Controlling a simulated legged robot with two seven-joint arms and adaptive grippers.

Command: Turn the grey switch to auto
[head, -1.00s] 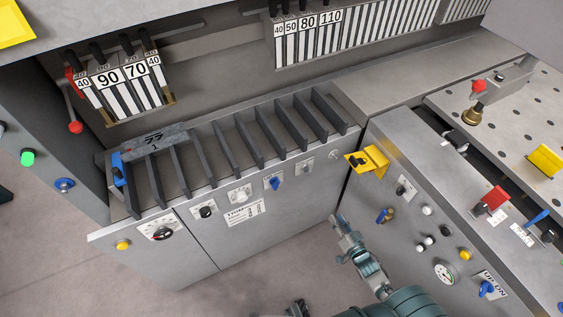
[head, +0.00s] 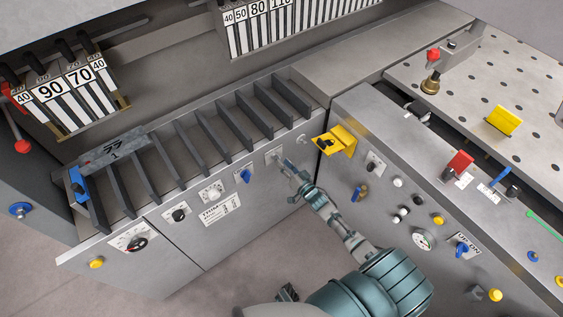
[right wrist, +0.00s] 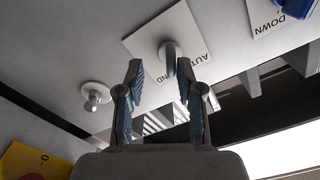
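The grey switch (right wrist: 169,58) sits on a white label plate (right wrist: 150,32) in the right wrist view, with AUTO printed to its right and other lettering partly hidden. In the head view the plate (head: 269,154) is on the grey cabinet front, and the gripper partly covers the switch. My right gripper (head: 287,168) is right at it; in the wrist view the open fingers (right wrist: 160,72) are on either side of the switch's near end, the right finger very close. I cannot tell whether they touch. A dark piece at the bottom edge (head: 288,292) appears to be my left gripper; its fingers are unclear.
A blue switch (head: 244,176) is left of the grey one. The slotted rack (head: 206,143) lies above the switches. Open floor is below.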

